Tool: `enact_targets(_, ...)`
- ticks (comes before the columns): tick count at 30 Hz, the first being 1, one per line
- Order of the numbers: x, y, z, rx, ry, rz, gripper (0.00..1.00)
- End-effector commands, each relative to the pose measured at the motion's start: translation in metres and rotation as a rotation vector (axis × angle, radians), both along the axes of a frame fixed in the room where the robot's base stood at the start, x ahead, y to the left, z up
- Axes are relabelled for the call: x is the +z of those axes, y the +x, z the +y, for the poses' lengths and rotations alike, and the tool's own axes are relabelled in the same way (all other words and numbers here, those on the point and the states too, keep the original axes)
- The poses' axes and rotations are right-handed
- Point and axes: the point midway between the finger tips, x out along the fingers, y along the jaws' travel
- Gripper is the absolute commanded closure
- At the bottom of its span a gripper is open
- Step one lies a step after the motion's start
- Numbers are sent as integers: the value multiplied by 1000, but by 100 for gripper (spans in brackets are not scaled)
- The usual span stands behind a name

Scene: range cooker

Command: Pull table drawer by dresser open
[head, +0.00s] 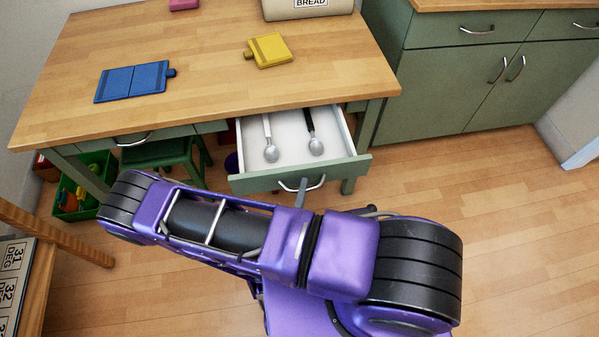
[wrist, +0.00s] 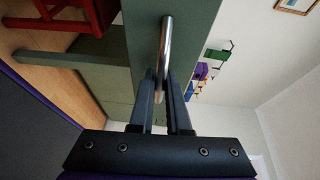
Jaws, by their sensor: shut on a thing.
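The table drawer (head: 300,177) beside the green dresser (head: 455,85) is pulled out from under the wooden tabletop. Two spoons, one with a light handle (head: 269,140) and one with a dark handle (head: 313,135), lie inside on its white bottom. Its curved metal handle (head: 302,186) is on the green front. In the wrist view the handle (wrist: 166,45) runs between the fingers of my gripper (wrist: 164,78), which is shut on it. In the head view my purple arm hides most of the gripper.
The table (head: 60,80) holds a blue board (head: 130,81), a yellow board (head: 270,50) and a bread bin (head: 305,8). A second drawer handle (head: 133,140) is at left. A green stool (head: 165,155) and green crate (head: 75,205) are below. Floor right of the drawer is clear.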

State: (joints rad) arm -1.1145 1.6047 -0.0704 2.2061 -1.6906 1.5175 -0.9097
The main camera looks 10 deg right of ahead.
Motion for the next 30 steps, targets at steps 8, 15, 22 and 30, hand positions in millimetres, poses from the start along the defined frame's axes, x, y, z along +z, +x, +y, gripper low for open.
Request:
enact_targets(8, 1, -16, 1, 2, 1, -1, 100)
enact_targets(15, 1, -17, 1, 1, 2, -2, 100)
enact_targets(22, 0, -17, 1, 1, 2, -2, 65)
enact_targets(30, 0, -17, 0, 0, 1, 0, 55)
